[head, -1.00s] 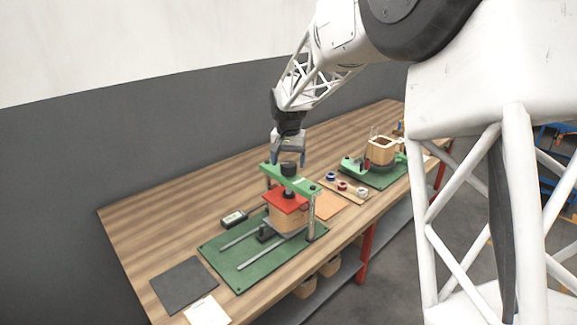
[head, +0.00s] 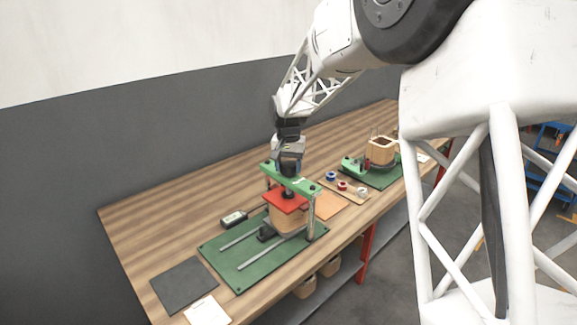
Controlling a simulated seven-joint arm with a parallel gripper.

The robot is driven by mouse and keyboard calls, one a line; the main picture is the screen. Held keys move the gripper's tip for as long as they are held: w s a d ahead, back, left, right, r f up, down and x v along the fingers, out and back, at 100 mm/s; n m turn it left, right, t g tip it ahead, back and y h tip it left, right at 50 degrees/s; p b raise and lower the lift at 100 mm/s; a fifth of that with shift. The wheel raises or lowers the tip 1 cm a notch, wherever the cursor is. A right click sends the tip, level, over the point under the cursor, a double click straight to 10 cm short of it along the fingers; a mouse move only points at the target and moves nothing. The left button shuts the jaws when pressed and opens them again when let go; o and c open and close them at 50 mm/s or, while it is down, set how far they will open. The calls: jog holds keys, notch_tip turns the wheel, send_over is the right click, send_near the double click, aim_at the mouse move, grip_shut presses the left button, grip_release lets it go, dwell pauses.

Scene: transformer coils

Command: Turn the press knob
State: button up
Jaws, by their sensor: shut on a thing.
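The press has a green crossbar (head: 297,184) on posts over a green base plate (head: 252,266). A black press knob (head: 289,170) sits on top of the crossbar. My gripper (head: 290,164) points down over the crossbar, with its fingers at the knob, and is shut on it. The fingers hide much of the knob.
A second green fixture (head: 378,178) with a wooden coil form (head: 381,150) stands behind to the right. Coloured spools (head: 343,186) lie between. A small black meter (head: 233,218) and a dark mat (head: 184,285) lie on the table's left part. The table's back left is clear.

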aim_at(289, 164)
jog(key=shift+m, duration=0.3)
jog(key=shift+m, duration=2)
jog(key=o, duration=0.9)
jog(key=shift+r, duration=3.95)
